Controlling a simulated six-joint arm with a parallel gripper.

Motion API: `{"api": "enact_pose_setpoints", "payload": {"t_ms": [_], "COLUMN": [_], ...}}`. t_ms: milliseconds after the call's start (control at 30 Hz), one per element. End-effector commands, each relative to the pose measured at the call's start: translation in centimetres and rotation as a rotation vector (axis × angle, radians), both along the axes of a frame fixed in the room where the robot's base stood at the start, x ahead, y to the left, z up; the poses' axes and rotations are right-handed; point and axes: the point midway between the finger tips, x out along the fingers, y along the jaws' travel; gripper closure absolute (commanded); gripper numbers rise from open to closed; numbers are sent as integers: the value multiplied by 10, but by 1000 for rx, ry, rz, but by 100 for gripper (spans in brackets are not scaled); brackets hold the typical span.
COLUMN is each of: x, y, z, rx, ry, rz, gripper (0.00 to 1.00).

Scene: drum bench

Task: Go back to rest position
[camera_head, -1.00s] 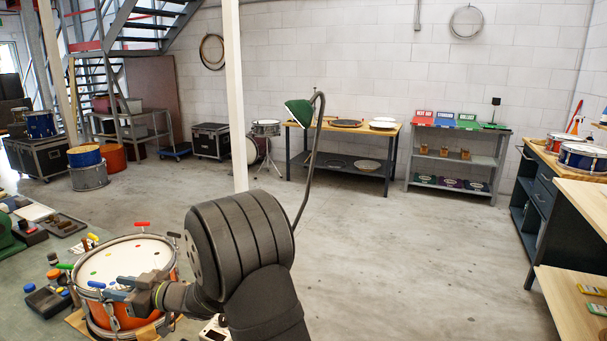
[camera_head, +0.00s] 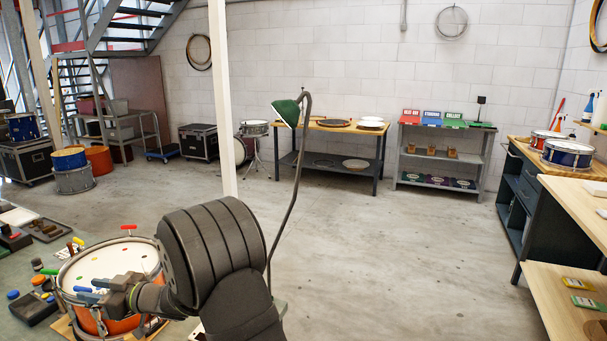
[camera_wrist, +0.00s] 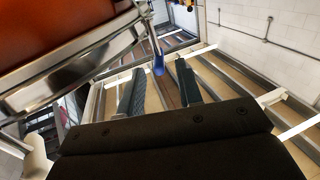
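My gripper (camera_head: 108,290) is at the lower left of the head view, in front of the near side of the orange snare drum (camera_head: 92,318). The drum has a white head and colored keys around its rim, including a red key (camera_head: 128,227), a green key (camera_head: 50,271) and a blue key (camera_head: 82,289) close to my fingers. In the wrist view my gripper (camera_wrist: 160,88) shows two fingers apart with a gap between them. A blue piece (camera_wrist: 158,62) shows beyond the gap and does not look gripped. The orange shell and metal rim fill the upper left there.
A green lamp (camera_head: 286,112) on a thin curved stem rises behind my arm. A white post (camera_head: 222,100) stands behind. A wooden bench (camera_head: 560,300) is at right; the floor between is clear.

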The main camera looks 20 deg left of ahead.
Motion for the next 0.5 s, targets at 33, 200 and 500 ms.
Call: {"api": "enact_pose_setpoints", "payload": {"t_ms": [33,200,500], "x": [-4,-13,-15], "y": [11,43,56], "z": [-1,-1,0], "rx": [-1,0,-1], "ry": [0,0,2], "rz": [2,3,-112], "gripper": [67,67,67]}}
